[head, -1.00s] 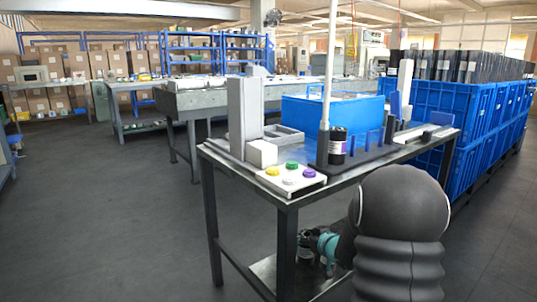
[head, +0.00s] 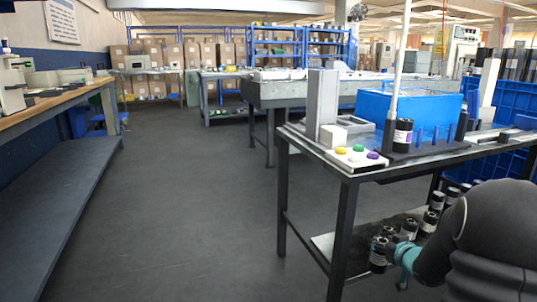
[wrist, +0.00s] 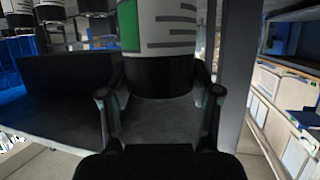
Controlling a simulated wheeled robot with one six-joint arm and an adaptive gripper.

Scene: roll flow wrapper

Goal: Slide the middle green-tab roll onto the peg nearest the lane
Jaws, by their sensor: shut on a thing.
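In the wrist view, a roll with a white, dark-striped label, a green tab (wrist: 129,26) and a black lower end stands between the fingers of my gripper (wrist: 160,95). My gripper is shut on this green-tab roll. In the head view, my teal gripper (head: 405,256) is low at the table's lower shelf, beside a black roll (head: 378,256); its tab colour is too small to tell. I cannot make out the lane clearly.
Several more rolls (head: 429,222) stand on the lower shelf (head: 328,243). The table's front leg (head: 343,240) is left of my gripper. A button panel (head: 357,158) and blue bin (head: 430,108) are on top. The floor (head: 190,220) at left is clear.

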